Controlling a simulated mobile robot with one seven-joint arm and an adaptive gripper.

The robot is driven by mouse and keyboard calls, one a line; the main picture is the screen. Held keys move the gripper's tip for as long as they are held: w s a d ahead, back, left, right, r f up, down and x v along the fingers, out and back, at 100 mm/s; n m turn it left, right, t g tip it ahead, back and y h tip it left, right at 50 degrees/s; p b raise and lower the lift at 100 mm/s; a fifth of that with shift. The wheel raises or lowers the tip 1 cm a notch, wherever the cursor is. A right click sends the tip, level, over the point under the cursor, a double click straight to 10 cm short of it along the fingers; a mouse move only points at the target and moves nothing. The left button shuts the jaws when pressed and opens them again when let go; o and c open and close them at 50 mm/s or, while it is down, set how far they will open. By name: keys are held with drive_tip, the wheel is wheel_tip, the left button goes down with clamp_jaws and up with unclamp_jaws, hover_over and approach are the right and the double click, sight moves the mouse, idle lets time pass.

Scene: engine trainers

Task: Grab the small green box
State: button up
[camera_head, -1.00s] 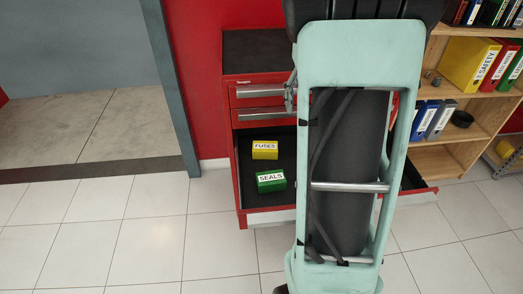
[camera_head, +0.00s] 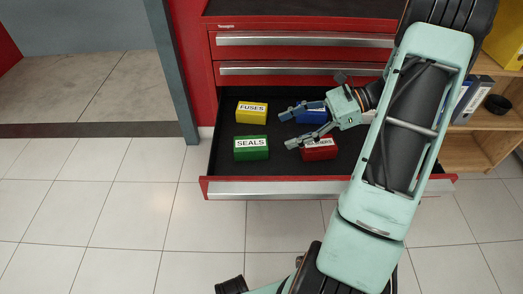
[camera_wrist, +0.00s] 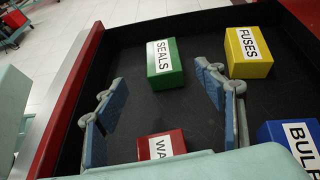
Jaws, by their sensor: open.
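The small green box (camera_head: 251,148), labelled SEALS, sits in the open drawer at its front left. It also shows in the wrist view (camera_wrist: 164,63), beyond my fingertips and between their directions. My gripper (camera_head: 287,129) is open and empty, over the drawer to the right of the green box and apart from it. In the wrist view its two blue-padded fingers (camera_wrist: 160,90) are spread wide, with the drawer floor between them.
A yellow FUSES box (camera_head: 252,113) sits behind the green one. A blue box (camera_head: 312,116) and a red box (camera_head: 320,150) lie near my fingers, partly covered. The drawer's front edge (camera_head: 270,188) and left wall bound the space. Shelves with binders (camera_head: 475,95) stand at right.

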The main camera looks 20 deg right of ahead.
sight(253, 143)
drive_tip(key=shift+w+d+f+m, duration=0.1)
drive_tip(key=shift+w+f+m, duration=0.1)
drive_tip(key=shift+m, duration=0.2)
drive_tip(key=b+x, duration=0.1)
drive_tip(key=x, duration=0.4)
drive_tip(key=shift+a+b, duration=0.25)
drive_tip(key=shift+b, duration=0.15)
drive_tip(key=b+x, duration=0.2)
drive_tip(key=x, duration=0.3)
drive_tip(key=shift+w+f, duration=0.1)
drive_tip(key=shift+f, duration=0.05)
drive_tip(key=c, duration=1.3)
